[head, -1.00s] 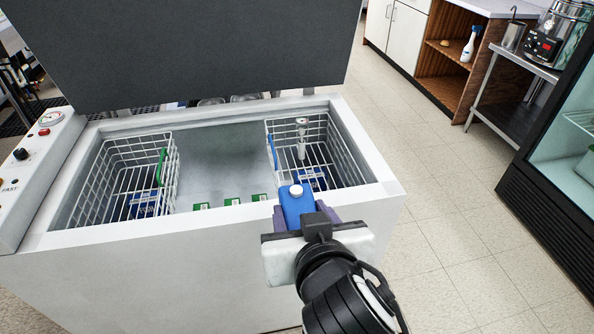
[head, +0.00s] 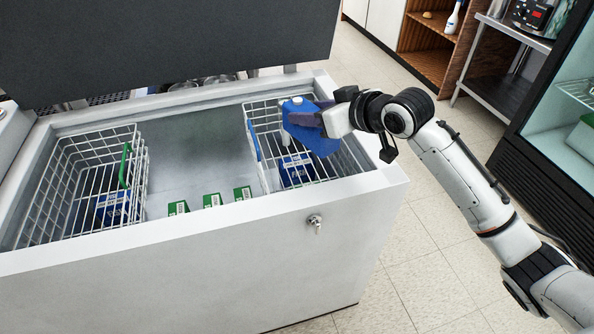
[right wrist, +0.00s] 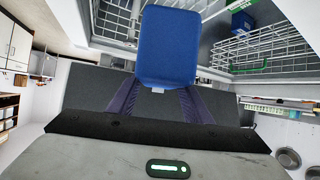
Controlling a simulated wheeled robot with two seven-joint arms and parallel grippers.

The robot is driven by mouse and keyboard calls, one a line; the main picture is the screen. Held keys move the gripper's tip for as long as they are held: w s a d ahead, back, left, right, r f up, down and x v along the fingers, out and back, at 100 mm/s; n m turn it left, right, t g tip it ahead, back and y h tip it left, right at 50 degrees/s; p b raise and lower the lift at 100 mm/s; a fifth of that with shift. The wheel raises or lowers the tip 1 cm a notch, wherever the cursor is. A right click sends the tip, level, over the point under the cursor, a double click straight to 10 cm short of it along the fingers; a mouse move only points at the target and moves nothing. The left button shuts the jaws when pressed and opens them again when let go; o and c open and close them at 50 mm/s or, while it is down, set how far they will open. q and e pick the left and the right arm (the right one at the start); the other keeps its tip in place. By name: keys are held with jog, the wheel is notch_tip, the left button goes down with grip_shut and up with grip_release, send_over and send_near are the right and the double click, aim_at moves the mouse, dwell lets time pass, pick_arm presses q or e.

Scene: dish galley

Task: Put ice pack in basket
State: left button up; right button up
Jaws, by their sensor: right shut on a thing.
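My right gripper (head: 318,116) is shut on a blue ice pack (head: 311,136) with a white cap. It holds the pack over the right wire basket (head: 340,162) in the open chest freezer. In the right wrist view the pack (right wrist: 168,45) stands out from between the purple fingers (right wrist: 155,98), with basket wires behind it. A blue box (head: 297,170) lies in the right basket, partly behind the wires. The left wire basket (head: 70,172), with a green handle, holds another blue box (head: 113,207). My left gripper is not in view.
The white chest freezer (head: 210,245) has its dark lid (head: 170,45) raised behind. Several green-and-white boxes (head: 212,201) stand on the freezer floor between the baskets. A glass-fronted fridge (head: 560,130) stands at right. Tiled floor (head: 440,285) is clear.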

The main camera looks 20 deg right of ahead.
jog(key=shift+w+d+f, duration=0.2)
jog(key=shift+d+f, duration=0.05)
notch_tip(320, 180, down, 9)
jog(key=shift+r+b, duration=0.1)
jog(key=shift+b, duration=0.65)
jog(key=shift+f, duration=0.2)
jog(key=shift+f, duration=0.45)
jog(key=o, duration=1.4)
jog(key=shift+f, duration=0.1)
jog(key=p, duration=0.2)
send_near(334, 148)
jog(key=x, duration=0.6)
